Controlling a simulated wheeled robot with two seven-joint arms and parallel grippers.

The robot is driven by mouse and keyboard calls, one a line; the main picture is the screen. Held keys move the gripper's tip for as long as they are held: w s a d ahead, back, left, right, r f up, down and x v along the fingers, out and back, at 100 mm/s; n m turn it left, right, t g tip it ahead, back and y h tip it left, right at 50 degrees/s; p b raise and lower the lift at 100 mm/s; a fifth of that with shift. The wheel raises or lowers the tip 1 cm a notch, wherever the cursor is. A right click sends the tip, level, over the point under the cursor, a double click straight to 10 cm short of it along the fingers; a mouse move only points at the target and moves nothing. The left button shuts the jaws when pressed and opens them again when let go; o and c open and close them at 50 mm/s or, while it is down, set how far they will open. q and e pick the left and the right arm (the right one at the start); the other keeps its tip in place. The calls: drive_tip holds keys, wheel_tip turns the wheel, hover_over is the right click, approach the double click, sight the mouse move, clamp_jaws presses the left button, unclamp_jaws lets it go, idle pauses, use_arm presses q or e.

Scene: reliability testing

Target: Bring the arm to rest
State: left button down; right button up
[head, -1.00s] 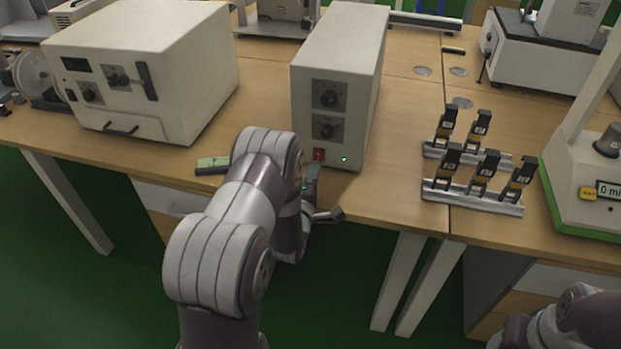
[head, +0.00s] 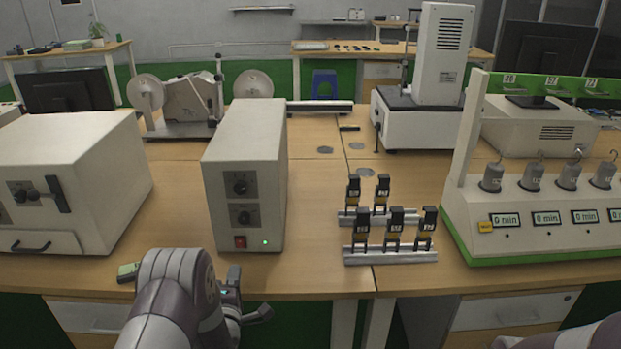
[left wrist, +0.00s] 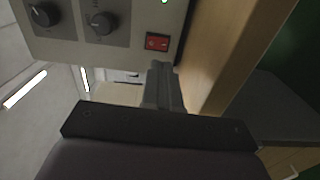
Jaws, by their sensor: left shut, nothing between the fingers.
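My left arm reaches in from the bottom of the head view. Its gripper (head: 233,277) is at the table's front edge, just in front of the beige power box (head: 243,180). In the left wrist view the fingers (left wrist: 162,82) are together with nothing between them, close to the box's red switch (left wrist: 157,41). The switch also shows in the head view (head: 240,242), beside a lit green lamp (head: 265,242). Part of my right arm shows at the bottom right corner; its gripper is out of the picture.
A beige oven-like box (head: 100,165) stands at the left, and a small green-topped item (head: 128,271) lies by my left arm. Metal rails with several black clips (head: 390,257) stand right of the power box. A timer unit with weights (head: 545,240) is at the right.

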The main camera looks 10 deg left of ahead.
use_arm(q)
drive_tip(key=d+m+g, duration=0.1)
drive_tip(key=m, duration=0.1)
drive_tip(key=d+m+g+h, duration=0.1)
drive_tip(key=m+g, duration=0.1)
drive_tip(key=shift+w+d, duration=0.2)
drive_tip(key=shift+d, duration=0.2)
drive_tip(key=s+d+r+m+g+h, duration=0.1)
drive_tip(key=s+d+m+g, duration=0.25)
drive_tip(key=s+m, duration=0.35)
drive_tip(key=s+d+r+m+g+h+p, duration=0.1)
drive_tip(key=s+d+r+m+g, duration=0.25)
drive_tip(key=s, duration=0.65)
drive_tip(key=s+d+f+m+g+h, duration=0.1)
drive_tip(key=s+d+m+g, duration=0.1)
drive_tip(key=s+m+g, duration=0.5)
wheel_tip(320, 180, up, 16)
drive_tip(key=s+t+p, duration=0.1)
drive_tip(key=p, duration=1.5)
drive_tip(key=shift+d+n, duration=0.15)
drive_tip(key=shift+n, duration=0.3)
